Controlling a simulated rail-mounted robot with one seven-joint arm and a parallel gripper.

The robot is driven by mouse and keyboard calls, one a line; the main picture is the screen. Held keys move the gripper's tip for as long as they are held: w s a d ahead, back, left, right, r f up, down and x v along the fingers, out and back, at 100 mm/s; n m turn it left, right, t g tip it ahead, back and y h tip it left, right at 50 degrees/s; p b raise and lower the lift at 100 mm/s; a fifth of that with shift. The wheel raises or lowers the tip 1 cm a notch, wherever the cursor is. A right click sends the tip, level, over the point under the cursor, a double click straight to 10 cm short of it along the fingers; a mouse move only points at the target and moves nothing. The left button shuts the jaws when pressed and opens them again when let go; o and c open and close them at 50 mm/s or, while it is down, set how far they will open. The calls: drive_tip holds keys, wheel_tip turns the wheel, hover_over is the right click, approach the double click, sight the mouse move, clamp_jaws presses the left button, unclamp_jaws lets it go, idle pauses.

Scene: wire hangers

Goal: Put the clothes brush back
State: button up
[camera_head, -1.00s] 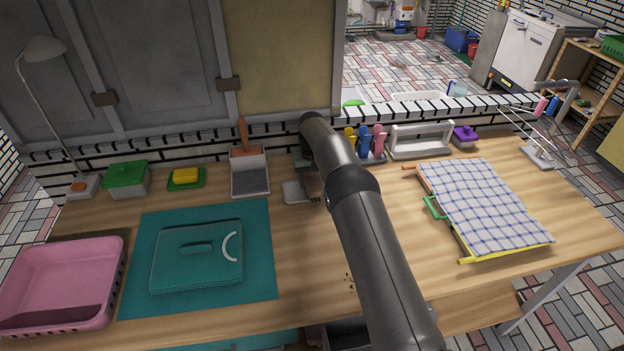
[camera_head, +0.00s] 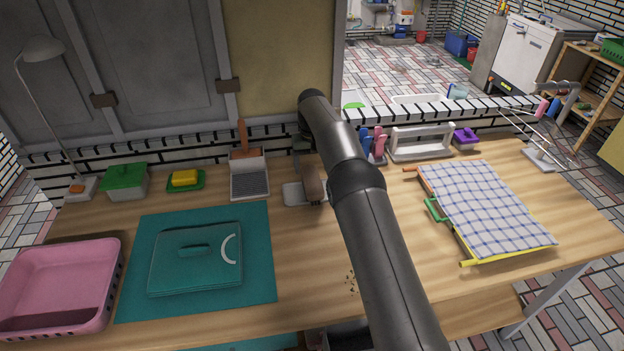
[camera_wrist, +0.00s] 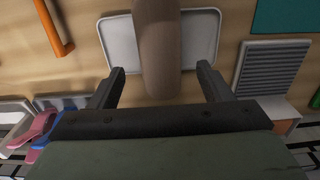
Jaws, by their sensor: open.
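The brown clothes brush (camera_head: 312,183) is at the pale tray (camera_head: 293,194) near the back of the table, with its bristle end low at the tray's right side. In the wrist view, the brush (camera_wrist: 157,45) is a long brown shape over the same white-rimmed tray (camera_wrist: 118,40). My gripper (camera_wrist: 161,70) is open, with one finger on each side of the brush and a visible gap at each. In the head view, my arm hides most of the gripper. I cannot tell exactly how the brush rests on the tray.
Blue and pink pegs (camera_head: 378,141) and a white rack (camera_head: 421,142) stand to the right. A teal mat (camera_head: 257,285) and a checked cloth (camera_head: 485,200) lie in front.

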sight(312, 179)
drive_tip(key=s+d+r+m, duration=0.1)
drive_tip(key=s+d+r, duration=0.15)
drive_tip(key=r, duration=0.35)
drive_tip(key=s+d+r, duration=0.2)
drive_tip(key=d+r, duration=0.2)
drive_tip(key=r, duration=0.3)
drive_tip(key=s+d+r, duration=0.5)
drive_tip(key=s+d, duration=0.2)
drive_tip(key=s, duration=0.5)
drive_tip(key=s+d+f, duration=0.2)
drive_tip(key=s, duration=0.8)
drive_tip(key=s+d+f+m, duration=0.1)
drive_tip(key=s+d+f, duration=0.1)
drive_tip(key=s, duration=0.9)
drive_tip(key=s+d+f+m, duration=0.1)
drive_tip(key=s+d+f, duration=0.1)
drive_tip(key=s, duration=0.8)
drive_tip(key=shift+s+d+t, duration=0.15)
drive_tip(key=shift+d+t, duration=0.15)
drive_tip(key=shift+d, duration=0.4)
